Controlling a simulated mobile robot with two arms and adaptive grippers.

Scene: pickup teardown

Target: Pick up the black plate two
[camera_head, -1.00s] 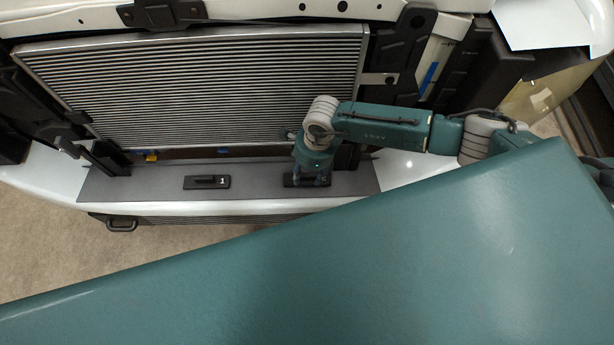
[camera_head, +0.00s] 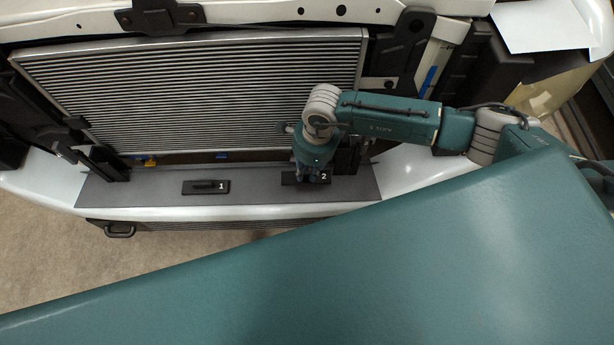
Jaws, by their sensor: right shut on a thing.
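The black plate two (camera_head: 290,179) is a small dark rectangle with a white "2" at its right end. It lies on the grey panel at the vehicle's front. My right gripper (camera_head: 313,178) points down over its middle and is shut on it. The fingers hide the middle of the plate. The plate looks to be at the panel surface; I cannot tell whether it is clear of it. My left gripper is not in view.
A similar black plate marked "1" (camera_head: 206,187) lies to the left on the grey panel (camera_head: 150,185). A ribbed radiator (camera_head: 190,95) stands behind the panel. Dark posts flank it. My own large teal body part covers the lower right.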

